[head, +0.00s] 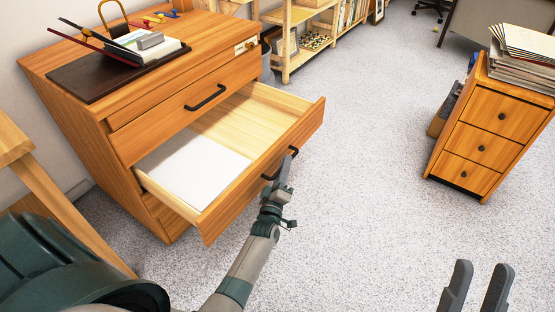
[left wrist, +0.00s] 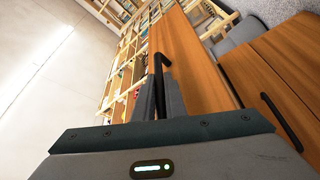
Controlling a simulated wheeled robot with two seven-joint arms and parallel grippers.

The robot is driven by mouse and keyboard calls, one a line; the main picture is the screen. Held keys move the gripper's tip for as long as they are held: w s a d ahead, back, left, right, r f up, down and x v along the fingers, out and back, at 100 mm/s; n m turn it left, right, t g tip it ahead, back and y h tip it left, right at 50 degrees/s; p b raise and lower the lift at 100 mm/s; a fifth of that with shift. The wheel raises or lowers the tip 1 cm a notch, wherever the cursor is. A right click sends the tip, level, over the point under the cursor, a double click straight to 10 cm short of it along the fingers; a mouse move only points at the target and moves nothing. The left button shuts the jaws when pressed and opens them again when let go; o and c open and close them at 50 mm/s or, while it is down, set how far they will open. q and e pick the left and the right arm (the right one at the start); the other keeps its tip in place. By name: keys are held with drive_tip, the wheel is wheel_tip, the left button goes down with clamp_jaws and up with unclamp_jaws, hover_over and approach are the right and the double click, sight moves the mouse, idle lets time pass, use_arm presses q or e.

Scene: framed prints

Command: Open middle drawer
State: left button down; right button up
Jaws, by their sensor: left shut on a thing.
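The wooden drawer cabinet (head: 60,62) stands at the left in the head view. Its middle drawer (head: 248,181) is pulled well out, and a white sheet or flat stack (head: 195,172) lies inside. My left gripper (head: 284,174) is at the drawer's black handle (head: 293,152), shut on it. In the left wrist view the handle (left wrist: 158,62) shows between the fingers, beside the wooden drawer front (left wrist: 188,62). The upper drawer (head: 165,115), with its own black handle (head: 205,97), is closed. My right gripper (head: 478,287) is open and empty at the lower right.
A dark tray (head: 85,84) with a book and pens lies on the cabinet top. A small drawer unit (head: 485,133) stacked with papers stands at the right. Wooden shelves (head: 290,45) are at the back. Speckled floor (head: 370,130) between them is clear.

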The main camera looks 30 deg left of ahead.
use_arm(q)
drive_tip(key=d, duration=0.5)
drive_tip(key=shift+s+f+p, duration=0.1)
drive_tip(key=shift+s+p, duration=0.1)
drive_tip(key=shift+p, duration=0.1)
use_arm(e)
drive_tip(key=shift+w+a+f+g, duration=0.1)
drive_tip(key=shift+a+f+g, duration=0.2)
drive_tip(key=shift+f, duration=0.2)
drive_tip(key=shift+a+f+g, duration=0.15)
drive_tip(key=shift+f+g, duration=0.25)
drive_tip(key=shift+f, duration=0.05)
use_arm(q)
drive_tip(key=c, duration=2.1)
unclamp_jaws()
use_arm(e)
drive_tip(key=shift+d+r, duration=0.1)
drive_tip(key=shift+r, duration=0.05)
